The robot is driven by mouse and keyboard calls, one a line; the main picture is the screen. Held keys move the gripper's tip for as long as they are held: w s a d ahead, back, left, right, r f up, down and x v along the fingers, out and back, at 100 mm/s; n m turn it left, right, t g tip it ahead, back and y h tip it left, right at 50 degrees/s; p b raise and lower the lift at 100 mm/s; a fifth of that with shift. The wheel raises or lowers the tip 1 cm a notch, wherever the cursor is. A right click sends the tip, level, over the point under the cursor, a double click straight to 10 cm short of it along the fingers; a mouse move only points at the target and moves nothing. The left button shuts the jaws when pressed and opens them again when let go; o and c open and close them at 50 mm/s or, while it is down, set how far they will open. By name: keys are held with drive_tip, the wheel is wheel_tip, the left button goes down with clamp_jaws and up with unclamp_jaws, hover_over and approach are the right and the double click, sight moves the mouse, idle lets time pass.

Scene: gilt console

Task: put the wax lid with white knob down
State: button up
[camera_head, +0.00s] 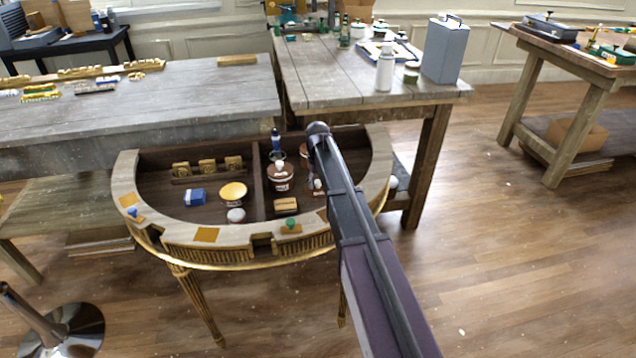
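A reddish-brown pot (280,179) with pale lettering and a white top stands in the console's middle compartment. A small white knob (318,184) on a reddish-brown piece shows just below the end of my arm, at the right side of that compartment; this looks like the wax lid. My gripper (314,178) is a dark shape at the arm's tip, pointing down beside this knob. The arm hides much of it. I cannot tell whether its fingers touch the knob or whether the lid is resting or held.
The half-round gilt console (206,236) has a raised pale rim and dividers. It holds a yellow dish (233,193), a blue box (195,197), a white-topped jar (236,215), a tan block (286,206) and a blue bottle (276,143). Grey tables stand behind; floor at right is clear.

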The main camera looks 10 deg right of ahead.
sight(318, 181)
drive_tip(key=shift+r, duration=0.2)
idle(0.3)
wheel_tip(318, 181, up, 12)
drive_tip(key=p, duration=1.2)
idle(0.7)
drive_tip(key=s+m, duration=0.3)
drive_tip(key=s, duration=2.6)
drive_tip(key=shift+m, duration=0.3)
drive_tip(key=shift+s, duration=0.1)
drive_tip(key=shift+r+p, duration=1.35)
drive_tip(key=shift+p, duration=0.15)
